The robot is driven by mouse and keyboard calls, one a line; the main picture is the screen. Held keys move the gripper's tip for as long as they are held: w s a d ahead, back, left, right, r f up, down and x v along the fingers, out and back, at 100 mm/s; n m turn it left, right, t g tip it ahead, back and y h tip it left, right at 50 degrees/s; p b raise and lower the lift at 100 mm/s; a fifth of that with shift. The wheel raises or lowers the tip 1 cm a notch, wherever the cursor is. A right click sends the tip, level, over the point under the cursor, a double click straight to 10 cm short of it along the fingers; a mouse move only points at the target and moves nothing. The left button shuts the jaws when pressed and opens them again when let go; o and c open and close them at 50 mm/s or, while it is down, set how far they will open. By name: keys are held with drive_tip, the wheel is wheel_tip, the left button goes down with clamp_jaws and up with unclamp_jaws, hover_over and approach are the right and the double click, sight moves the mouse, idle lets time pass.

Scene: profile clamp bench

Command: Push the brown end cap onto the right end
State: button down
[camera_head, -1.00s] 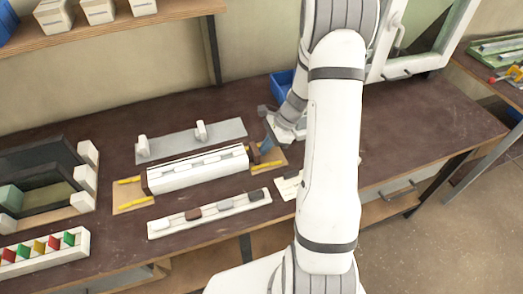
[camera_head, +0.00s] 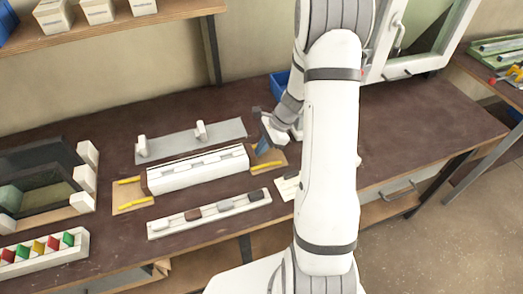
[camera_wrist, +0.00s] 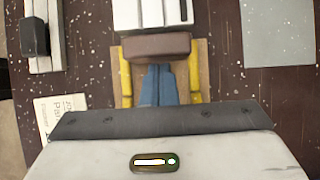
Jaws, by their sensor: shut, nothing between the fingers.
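The white profile (camera_head: 198,170) lies in the clamp fixture in the middle of the bench; its right end shows at the top of the wrist view (camera_wrist: 150,14). The brown end cap (camera_wrist: 156,46) sits across that end, lined up with it and apparently against it; I cannot tell whether it is fully seated. My gripper (camera_wrist: 158,68) is shut and empty, its blue fingers side by side right behind the cap's outer face, touching or nearly so. In the head view my gripper (camera_head: 262,148) is at the profile's right end, and the cap is hard to make out there.
Yellow strips (camera_wrist: 126,78) flank the fingers on the wooden base (camera_wrist: 204,72). A white holder (camera_head: 160,229) with several caps stands in front. A grey plate with two white clamps (camera_head: 170,145) lies behind. A printed card (camera_wrist: 60,112) lies nearby. The bench is clear at right.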

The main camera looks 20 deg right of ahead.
drive_tip(key=shift+a, duration=0.2)
idle(0.3)
drive_tip(key=shift+d, duration=0.1)
drive_tip(key=shift+d+r, duration=0.1)
drive_tip(key=shift+d, duration=0.8)
wheel_tip(320, 180, up, 8)
drive_tip(key=p, duration=0.6)
